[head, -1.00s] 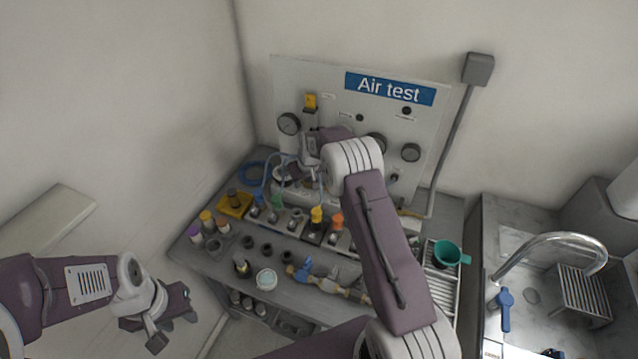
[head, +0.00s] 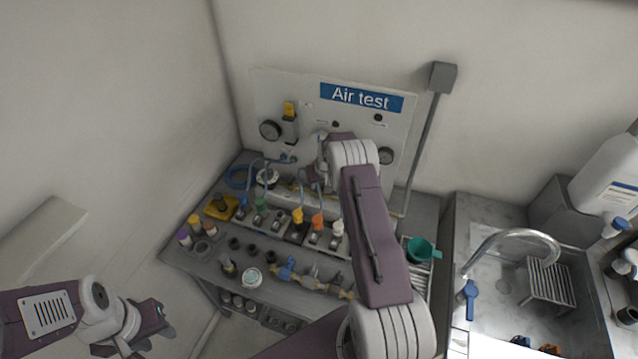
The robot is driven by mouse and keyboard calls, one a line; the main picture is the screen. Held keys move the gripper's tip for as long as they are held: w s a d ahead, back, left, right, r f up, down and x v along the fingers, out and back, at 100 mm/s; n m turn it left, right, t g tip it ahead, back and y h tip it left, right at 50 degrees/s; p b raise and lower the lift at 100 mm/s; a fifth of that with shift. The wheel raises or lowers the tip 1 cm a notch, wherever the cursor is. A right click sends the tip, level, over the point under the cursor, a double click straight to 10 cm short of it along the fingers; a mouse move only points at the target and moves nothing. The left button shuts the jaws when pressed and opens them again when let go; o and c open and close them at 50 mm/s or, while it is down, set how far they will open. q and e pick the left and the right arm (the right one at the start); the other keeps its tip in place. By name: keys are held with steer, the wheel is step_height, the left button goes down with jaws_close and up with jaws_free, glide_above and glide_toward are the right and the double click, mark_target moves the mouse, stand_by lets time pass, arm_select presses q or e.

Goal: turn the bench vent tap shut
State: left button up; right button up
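No tap carries a label I can read as bench vent, so I cannot tell which one it is. The bench has a row of small taps, with a yellow-topped tap (head: 297,216), an orange-topped tap (head: 318,221) and a white-topped tap (head: 338,228) at its right part. A brass pipe with a blue handle (head: 287,268) lies along the front. My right gripper (head: 311,178) is in front of the panel, above and behind the row; its fingers are small and partly hidden by my arm. My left gripper (head: 140,328) hangs at lower left, away from the bench.
The Air test panel (head: 290,90) carries gauges and a yellow fitting (head: 289,108). A coil of blue hose (head: 238,177), loose caps and a green cup (head: 421,249) are on the bench. A sink with a tap (head: 515,236) stands at right. My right arm hides the bench's right part.

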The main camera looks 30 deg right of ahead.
mark_target(317, 187)
steer(key=x, duration=0.2)
steer(key=shift+w+a+f, duration=0.1)
steer(key=shift+w+f, duration=0.15)
steer(key=shift+s, duration=0.15)
jaws_close()
steer(key=shift+a+f+m+h+b, duration=0.1)
steer(key=shift+m+h+b, duration=0.2)
steer(key=shift+m+b, duration=0.45)
steer(key=m+b, duration=0.2)
steer(key=m+h+b, duration=0.1)
steer(key=b, duration=0.2)
steer(key=shift+w+a+f+m+g, duration=0.15)
steer(key=shift+w+m+g, duration=0.1)
steer(key=shift+m+g, duration=0.15)
steer(key=shift+r+m+g+h+b, duration=0.3)
steer(key=shift+m+h+b, duration=0.2)
steer(key=shift+m+b, duration=0.7)
steer(key=shift+r, duration=0.1)
